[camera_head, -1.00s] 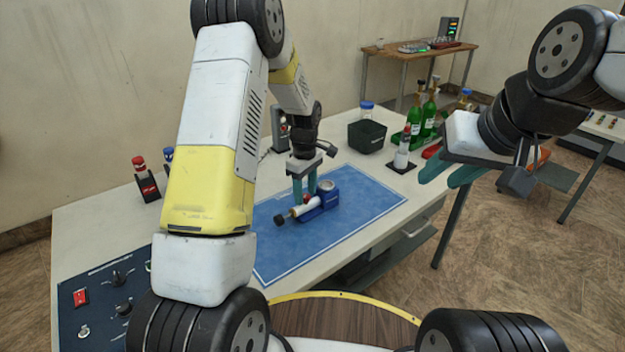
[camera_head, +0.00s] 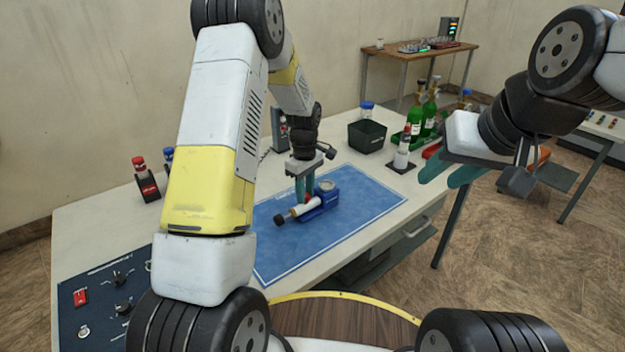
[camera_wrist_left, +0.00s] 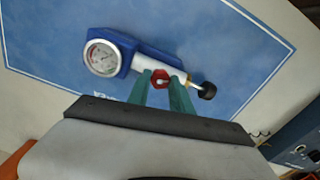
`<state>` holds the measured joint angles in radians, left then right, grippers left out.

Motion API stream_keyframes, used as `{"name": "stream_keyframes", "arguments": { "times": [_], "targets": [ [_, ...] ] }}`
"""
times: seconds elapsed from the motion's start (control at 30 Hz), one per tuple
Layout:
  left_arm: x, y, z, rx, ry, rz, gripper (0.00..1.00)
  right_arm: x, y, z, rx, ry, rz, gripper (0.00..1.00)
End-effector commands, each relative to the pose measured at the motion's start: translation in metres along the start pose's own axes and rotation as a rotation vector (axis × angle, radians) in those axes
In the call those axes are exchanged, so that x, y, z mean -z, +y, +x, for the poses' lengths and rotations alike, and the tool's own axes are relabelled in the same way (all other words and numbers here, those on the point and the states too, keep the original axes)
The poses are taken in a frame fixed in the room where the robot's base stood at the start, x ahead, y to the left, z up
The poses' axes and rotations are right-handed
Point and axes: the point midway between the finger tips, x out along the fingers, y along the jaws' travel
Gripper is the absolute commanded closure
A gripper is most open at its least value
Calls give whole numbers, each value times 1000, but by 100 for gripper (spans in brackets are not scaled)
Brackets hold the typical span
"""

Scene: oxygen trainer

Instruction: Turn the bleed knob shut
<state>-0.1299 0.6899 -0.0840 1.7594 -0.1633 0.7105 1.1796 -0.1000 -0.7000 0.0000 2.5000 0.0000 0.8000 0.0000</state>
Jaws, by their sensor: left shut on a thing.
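The regulator, a silver body with a round gauge in a blue cradle (camera_head: 322,204), lies on the blue mat (camera_head: 350,222). In the left wrist view its gauge (camera_wrist_left: 103,57) is at the left and a black end knob (camera_wrist_left: 207,90) at the right. The red bleed knob (camera_wrist_left: 161,78) sits on the body between them. My left gripper (camera_wrist_left: 161,82) reaches down with its green fingers shut on the red knob, one on each side. My right gripper (camera_head: 450,174) hangs empty and open right of the bench.
A black bin (camera_head: 367,136), green bottles (camera_head: 428,118) and a white bottle on a dark base (camera_head: 401,160) stand at the bench's back right. A dark control panel (camera_head: 108,300) is at front left. The mat right of the regulator is clear.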

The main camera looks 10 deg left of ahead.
Motion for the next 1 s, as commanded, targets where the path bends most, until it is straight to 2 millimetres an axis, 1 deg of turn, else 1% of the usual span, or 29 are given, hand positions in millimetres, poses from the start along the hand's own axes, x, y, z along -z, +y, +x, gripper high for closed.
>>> {"name": "stream_keyframes", "arguments": {
  "times": [0.27, 1.0],
  "targets": [
    [0, 0, 0, 0, 0, 204, 100, 0, 0, 0, 0, 0, 0, 64],
    [-1, 1, 0, 0, -1, 908, 100, 0, 0, 0, 0, 0, 0, 64]
  ]
}}
